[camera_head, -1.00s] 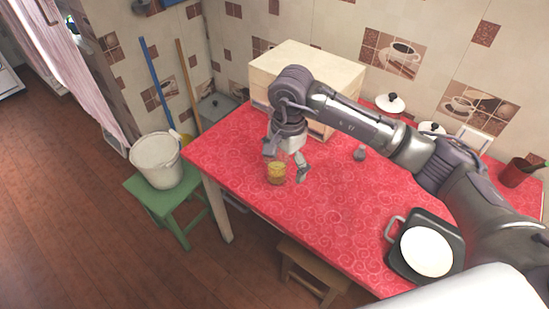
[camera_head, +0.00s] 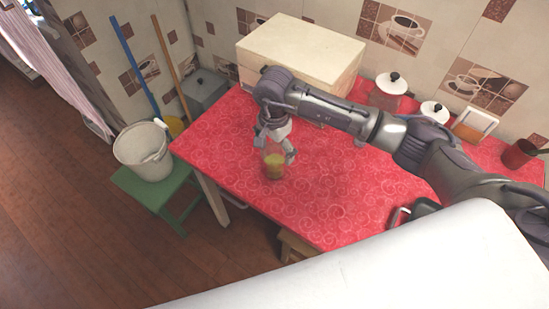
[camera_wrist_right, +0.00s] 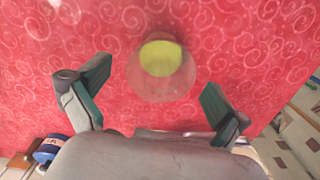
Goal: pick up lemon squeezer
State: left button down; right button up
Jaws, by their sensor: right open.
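The lemon squeezer appears to be the small clear, glass-like vessel with a yellow-green part (camera_head: 274,168), standing on the red patterned table near its left end. In the right wrist view it (camera_wrist_right: 161,72) lies ahead of and between the two fingers, with a gap on each side. My right gripper (camera_head: 277,148) points down just above and behind it, open and empty. The fingers partly overlap its top in the head view, so I cannot tell the exact height gap. My left gripper is not in view.
A cream box (camera_head: 302,55) stands behind my right arm. Lidded jars (camera_head: 390,92) and a dark red pot (camera_head: 520,153) are at the back right. A white bucket (camera_head: 143,150) sits on a green stool (camera_head: 158,192) to the left. The red table (camera_head: 330,195) is clear right of the squeezer.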

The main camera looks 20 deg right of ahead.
notch_tip(320, 180, down, 3)
jog(key=shift+w+d+r+p, duration=0.1)
jog(key=shift+p, duration=0.7)
notch_tip(320, 180, down, 2)
jog(key=shift+w, duration=0.1)
jog(key=shift+f, duration=0.25)
jog(key=c, duration=1.2)
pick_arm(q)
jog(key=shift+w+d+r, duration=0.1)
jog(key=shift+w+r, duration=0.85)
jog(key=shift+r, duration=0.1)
pick_arm(e)
jog(key=shift+c, duration=0.3)
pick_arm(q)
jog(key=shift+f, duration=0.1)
pick_arm(e)
jog(key=shift+w+r, duration=0.1)
jog(key=shift+r, duration=0.05)
